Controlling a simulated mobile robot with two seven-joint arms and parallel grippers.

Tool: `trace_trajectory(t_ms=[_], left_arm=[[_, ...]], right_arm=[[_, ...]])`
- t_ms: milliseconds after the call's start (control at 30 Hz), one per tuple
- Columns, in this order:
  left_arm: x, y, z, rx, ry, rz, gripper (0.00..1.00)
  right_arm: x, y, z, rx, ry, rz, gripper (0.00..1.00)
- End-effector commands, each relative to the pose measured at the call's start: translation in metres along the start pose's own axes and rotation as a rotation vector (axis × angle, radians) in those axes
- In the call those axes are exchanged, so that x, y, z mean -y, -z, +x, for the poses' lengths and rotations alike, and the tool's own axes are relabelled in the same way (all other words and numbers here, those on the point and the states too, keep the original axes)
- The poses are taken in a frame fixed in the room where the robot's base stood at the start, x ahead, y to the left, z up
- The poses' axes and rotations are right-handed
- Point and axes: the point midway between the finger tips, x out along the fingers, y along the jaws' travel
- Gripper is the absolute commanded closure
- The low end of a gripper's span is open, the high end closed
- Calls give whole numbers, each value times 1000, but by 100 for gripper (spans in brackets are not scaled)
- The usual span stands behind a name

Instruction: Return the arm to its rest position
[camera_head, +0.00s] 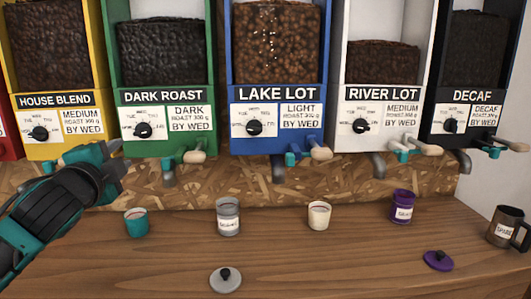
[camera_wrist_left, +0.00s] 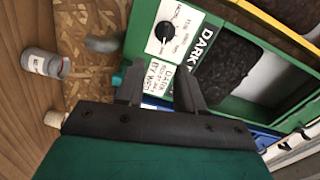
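My left arm comes in from the left in the head view, with its teal and black left gripper (camera_head: 120,156) raised above the counter. It is in front of the lower part of the yellow House Blend dispenser (camera_head: 62,112) and just left of the green Dark Roast dispenser (camera_head: 165,95). In the left wrist view the two dark fingers (camera_wrist_left: 160,88) stand apart with nothing between them. The Dark Roast label and dial (camera_wrist_left: 165,32) show beyond them. My right gripper is in neither view.
On the wooden counter (camera_head: 320,265) stand a teal cup (camera_head: 136,224), a grey labelled canister (camera_head: 228,217), a cream cup (camera_head: 319,216), a purple canister (camera_head: 403,207) and a dark mug (camera_head: 507,229). A grey lid (camera_head: 225,281) and a purple lid (camera_head: 438,261) lie in front.

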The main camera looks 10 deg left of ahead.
Motion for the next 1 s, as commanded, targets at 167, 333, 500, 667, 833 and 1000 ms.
trace_trajectory(t_ms=[167,333,500,667,833,1000], left_arm=[[-83,6,-19,31,-185,-145,63],[-198,13,-77,148,-474,-387,63],[-285,17,-159,335,-737,-615,63],[-332,20,-230,519,-913,-771,63],[-358,24,-297,713,-1052,-899,63],[-380,29,-295,693,-1039,-958,63]], right_arm=[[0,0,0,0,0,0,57],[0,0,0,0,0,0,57],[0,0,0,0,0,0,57],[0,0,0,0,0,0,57],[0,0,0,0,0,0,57],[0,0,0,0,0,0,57]])
